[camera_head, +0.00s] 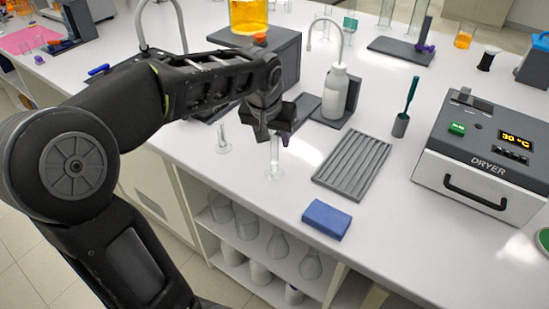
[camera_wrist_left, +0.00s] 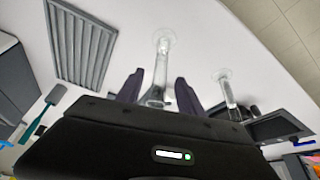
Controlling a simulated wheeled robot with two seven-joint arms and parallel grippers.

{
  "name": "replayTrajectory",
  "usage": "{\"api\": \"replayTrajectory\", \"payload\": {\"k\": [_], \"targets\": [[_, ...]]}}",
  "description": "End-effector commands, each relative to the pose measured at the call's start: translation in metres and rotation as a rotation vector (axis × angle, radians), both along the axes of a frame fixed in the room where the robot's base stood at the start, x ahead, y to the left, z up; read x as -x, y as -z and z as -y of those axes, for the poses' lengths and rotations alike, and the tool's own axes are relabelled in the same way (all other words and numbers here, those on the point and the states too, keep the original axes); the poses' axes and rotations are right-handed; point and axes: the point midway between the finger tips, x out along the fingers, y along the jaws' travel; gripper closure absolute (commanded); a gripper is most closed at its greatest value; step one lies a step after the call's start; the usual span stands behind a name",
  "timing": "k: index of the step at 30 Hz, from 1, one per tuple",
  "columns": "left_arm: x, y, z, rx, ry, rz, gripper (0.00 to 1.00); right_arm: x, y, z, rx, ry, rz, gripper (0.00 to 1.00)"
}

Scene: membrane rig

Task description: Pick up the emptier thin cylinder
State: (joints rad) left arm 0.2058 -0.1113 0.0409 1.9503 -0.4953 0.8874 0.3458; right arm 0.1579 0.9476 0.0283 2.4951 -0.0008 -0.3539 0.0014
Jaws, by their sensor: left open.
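Two thin clear cylinders on round bases stand on the white bench. One cylinder (camera_head: 274,168) is directly below my left gripper (camera_head: 272,135); the other cylinder (camera_head: 222,138) stands to its left. In the left wrist view, the first cylinder (camera_wrist_left: 161,68) shows between the two dark fingers of the left gripper (camera_wrist_left: 157,90), which are apart with a gap on each side. The second cylinder (camera_wrist_left: 228,92) is outside the fingers, to the right. Their liquid levels are too small to tell. The gripper partly hides the top of the nearer cylinder. My right gripper is not in view.
A grey ribbed tray (camera_head: 352,165) lies right of the nearer cylinder, with a blue block (camera_head: 326,219) in front. A white wash bottle (camera_head: 334,95) stands behind. A dryer (camera_head: 485,150) is at the right. An amber-filled vessel (camera_head: 248,15) sits on a dark stand behind my arm.

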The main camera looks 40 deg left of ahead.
Motion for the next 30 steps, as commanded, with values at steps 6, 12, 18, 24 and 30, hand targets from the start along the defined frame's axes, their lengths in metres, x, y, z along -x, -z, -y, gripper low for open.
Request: {"api": "replayTrajectory", "payload": {"k": [6, 12, 18, 24, 30], "targets": [[-0.012, 0.029, -0.003, 0.001, 0.001, -0.005, 0.56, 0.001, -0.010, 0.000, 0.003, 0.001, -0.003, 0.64], [-0.017, 0.042, -0.005, 0.002, -0.001, -0.001, 0.56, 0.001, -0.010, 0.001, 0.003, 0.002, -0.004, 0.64], [-0.017, 0.042, -0.005, 0.001, 0.000, -0.001, 0.56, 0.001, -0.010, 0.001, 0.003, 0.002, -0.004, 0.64], [-0.017, 0.042, -0.005, 0.001, 0.000, -0.001, 0.56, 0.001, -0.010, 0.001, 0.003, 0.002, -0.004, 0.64], [-0.017, 0.042, -0.005, 0.001, 0.000, -0.001, 0.60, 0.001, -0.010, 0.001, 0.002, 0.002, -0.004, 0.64]]}}
